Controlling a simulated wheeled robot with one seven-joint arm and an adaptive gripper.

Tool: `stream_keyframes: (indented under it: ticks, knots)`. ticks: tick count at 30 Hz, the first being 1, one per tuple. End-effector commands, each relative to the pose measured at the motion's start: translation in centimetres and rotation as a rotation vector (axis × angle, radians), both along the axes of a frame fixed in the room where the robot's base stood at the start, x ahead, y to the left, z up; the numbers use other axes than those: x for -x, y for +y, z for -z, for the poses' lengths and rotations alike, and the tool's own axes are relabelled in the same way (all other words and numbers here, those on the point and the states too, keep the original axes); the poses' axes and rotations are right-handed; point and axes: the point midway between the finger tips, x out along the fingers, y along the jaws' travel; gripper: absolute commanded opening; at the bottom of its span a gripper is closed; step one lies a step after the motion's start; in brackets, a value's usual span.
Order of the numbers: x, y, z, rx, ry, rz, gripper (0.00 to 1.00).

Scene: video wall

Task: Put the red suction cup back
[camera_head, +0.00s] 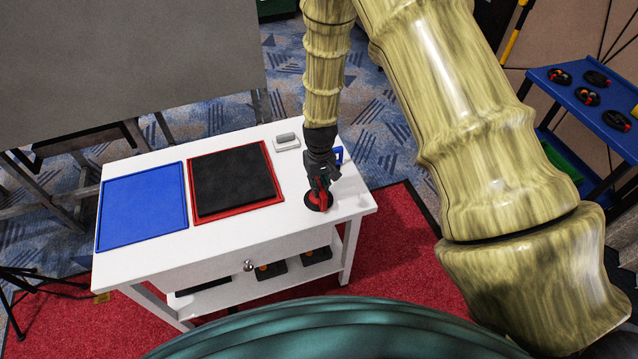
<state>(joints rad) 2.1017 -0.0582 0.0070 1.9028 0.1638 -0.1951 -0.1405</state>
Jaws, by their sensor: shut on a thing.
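The red suction cup (318,201) has a red handle on a round black base. It is at the right end of the white table (240,234), close to its front right corner. My gripper (320,186) comes down from above and is shut on its handle. The cup's base appears to be at the tabletop; I cannot tell whether it touches. The gripper's fingers hide part of the handle.
A red-rimmed black tray (236,181) and a blue tray (142,207) lie left on the table. A small grey-white item (287,141) and a blue holder (338,155) stand behind my gripper. A blue shelf (590,108) at right carries several black-and-red suction cups.

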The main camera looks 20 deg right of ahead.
Motion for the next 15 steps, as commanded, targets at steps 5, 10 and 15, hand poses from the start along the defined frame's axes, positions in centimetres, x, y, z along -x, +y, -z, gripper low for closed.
stream_keyframes:
  ticks: [5, 10, 15]
  knots:
    - [-0.02, -0.01, 0.16, 0.000, 0.000, 0.000, 0.00]
    - [0.00, 0.00, 0.25, 0.000, 0.000, 0.000, 0.34]
    - [0.00, 0.00, 0.25, 0.000, 0.000, 0.000, 0.38]
